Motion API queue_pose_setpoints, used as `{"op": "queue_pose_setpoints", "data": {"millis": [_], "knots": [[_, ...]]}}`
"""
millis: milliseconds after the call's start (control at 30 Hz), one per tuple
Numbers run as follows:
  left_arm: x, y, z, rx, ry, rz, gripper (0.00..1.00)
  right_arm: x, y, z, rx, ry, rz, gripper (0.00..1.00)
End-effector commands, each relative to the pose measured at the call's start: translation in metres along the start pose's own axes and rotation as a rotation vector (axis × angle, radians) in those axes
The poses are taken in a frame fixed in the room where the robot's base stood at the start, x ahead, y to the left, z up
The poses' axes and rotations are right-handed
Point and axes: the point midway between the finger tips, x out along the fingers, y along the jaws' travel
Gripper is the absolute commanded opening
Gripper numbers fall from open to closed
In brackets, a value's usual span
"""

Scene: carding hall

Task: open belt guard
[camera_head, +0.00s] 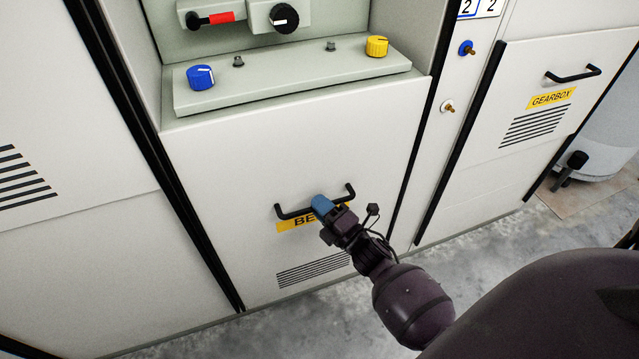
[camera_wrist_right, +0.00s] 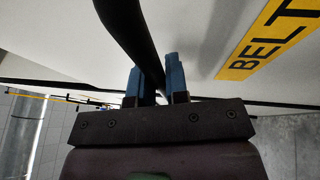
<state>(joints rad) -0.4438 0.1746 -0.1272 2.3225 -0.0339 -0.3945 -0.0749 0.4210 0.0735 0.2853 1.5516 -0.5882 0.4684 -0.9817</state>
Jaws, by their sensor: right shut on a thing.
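The belt guard (camera_head: 240,180) is a pale flat panel low on the machine, with vent slots and a yellow label that is partly hidden behind my gripper. In the right wrist view the yellow label (camera_wrist_right: 268,45) reads BELT. A black bar handle (camera_head: 292,213) sits across the guard above the label. My right gripper (camera_head: 321,204) is at the middle of the handle, shut on it. In the right wrist view the black handle (camera_wrist_right: 135,35) runs between the two blue fingers of the right gripper (camera_wrist_right: 157,80). The guard looks flush with its frame. My left gripper is not in view.
Above the guard is a ledge (camera_head: 300,80) with a blue knob (camera_head: 201,77) and a yellow knob (camera_head: 377,47). To the right is a gearbox panel (camera_head: 560,90) with its own black handle (camera_head: 573,75). Grey floor (camera_head: 300,325) lies clear in front.

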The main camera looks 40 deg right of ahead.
Motion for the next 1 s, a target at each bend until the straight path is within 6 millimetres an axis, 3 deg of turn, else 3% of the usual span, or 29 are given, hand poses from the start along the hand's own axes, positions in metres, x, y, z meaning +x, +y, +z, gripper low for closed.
{"op": "queue_pose_setpoints", "data": {"millis": [67,100,233,633,1000], "knots": [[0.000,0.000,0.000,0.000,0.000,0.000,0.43,-0.001,-0.001,0.000,0.000,0.001,-0.002,0.00],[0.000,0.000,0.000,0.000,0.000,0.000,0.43,-0.001,-0.001,0.000,0.000,0.001,-0.002,0.18],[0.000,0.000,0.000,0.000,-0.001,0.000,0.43,-0.001,-0.001,0.000,0.000,0.000,-0.001,0.38],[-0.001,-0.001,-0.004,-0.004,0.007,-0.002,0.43,0.003,0.010,0.001,-0.001,0.000,0.005,0.39],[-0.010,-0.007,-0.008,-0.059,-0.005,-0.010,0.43,0.017,0.082,0.007,-0.005,0.001,0.019,0.39]]}}
